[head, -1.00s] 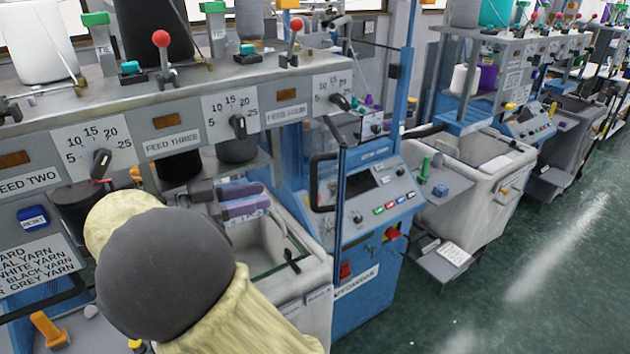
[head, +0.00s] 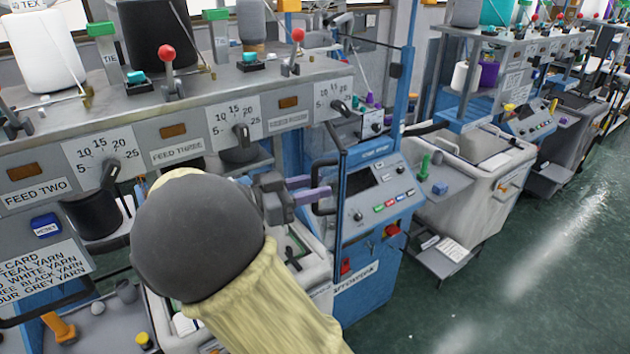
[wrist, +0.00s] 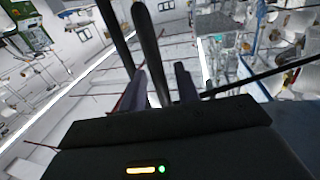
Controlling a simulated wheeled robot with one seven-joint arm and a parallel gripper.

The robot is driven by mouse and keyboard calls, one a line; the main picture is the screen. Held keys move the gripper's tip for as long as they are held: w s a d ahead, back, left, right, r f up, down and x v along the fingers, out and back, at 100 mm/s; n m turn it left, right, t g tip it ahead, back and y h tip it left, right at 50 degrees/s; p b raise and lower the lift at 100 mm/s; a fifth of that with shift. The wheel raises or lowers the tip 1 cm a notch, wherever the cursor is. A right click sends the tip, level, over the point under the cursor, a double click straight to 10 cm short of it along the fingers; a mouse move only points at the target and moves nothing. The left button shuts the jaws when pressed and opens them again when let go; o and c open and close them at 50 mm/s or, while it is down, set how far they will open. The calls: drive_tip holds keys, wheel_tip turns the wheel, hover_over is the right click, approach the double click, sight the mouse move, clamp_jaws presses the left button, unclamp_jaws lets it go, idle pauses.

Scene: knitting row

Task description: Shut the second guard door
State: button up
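A dark-framed guard door (head: 341,185) stands nearly edge-on beside the blue control cabinet, so its panel barely shows. It appears swung out from the machine; I cannot tell whether it is the second one. Its black D-shaped handle (head: 316,170) is on its left side. My gripper (head: 312,188) has its purple-grey fingers apart and reaches right, to the handle. In the wrist view the fingers of my gripper (wrist: 160,88) stand either side of a dark bar (wrist: 150,45), probably the handle. Contact cannot be told. My forearm hides the machine's front below.
The blue control cabinet (head: 375,210) stands right behind the door. The yarn shelf (head: 130,105) with levers and dials runs along the left. Green floor (head: 540,270) at the right is clear.

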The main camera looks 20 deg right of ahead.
drive_tip(key=shift+d, duration=0.35)
clamp_jaws()
drive_tip(key=shift+d, duration=0.1)
